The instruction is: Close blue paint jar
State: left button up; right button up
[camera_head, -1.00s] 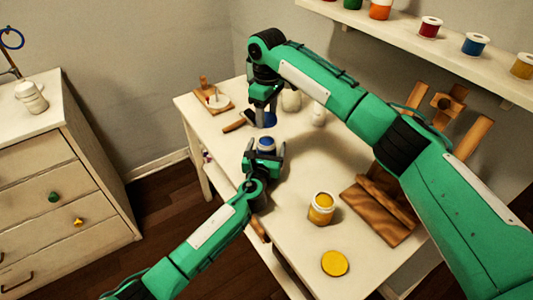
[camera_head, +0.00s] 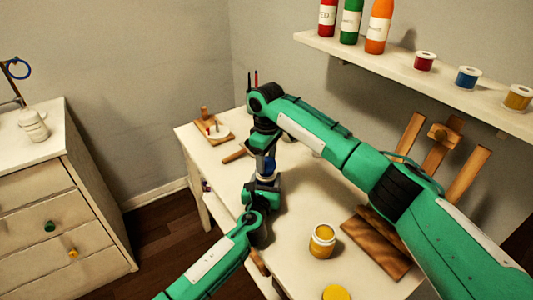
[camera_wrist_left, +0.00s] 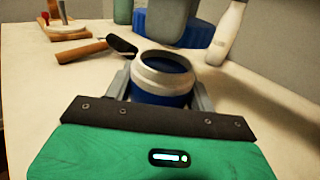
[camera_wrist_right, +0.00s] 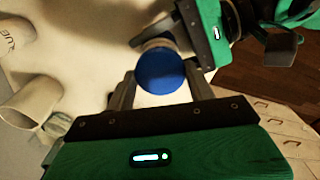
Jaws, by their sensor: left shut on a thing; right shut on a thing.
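The blue paint jar (camera_head: 265,178) is open and upright in my left gripper (camera_head: 262,188), whose fingers sit on either side of it. The left wrist view shows its pale open rim and the blue paint inside (camera_wrist_left: 165,78). My right gripper (camera_head: 266,152) comes from above and is shut on the blue lid (camera_wrist_right: 160,71). In the head view the lid is close above the jar; in the left wrist view the lid (camera_wrist_left: 205,38) appears behind the rim, apart from it. The exact gap is hard to tell.
An open yellow paint jar (camera_head: 322,243) and a yellow lid (camera_head: 336,293) are near the table's front. A wooden easel (camera_head: 375,244) stands at right. A shelf (camera_head: 390,72) holds bottles and spools.

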aim_at(266, 182)
dwell(0.5)
jog(key=shift+f, duration=0.85)
jog(key=shift+f, duration=0.55)
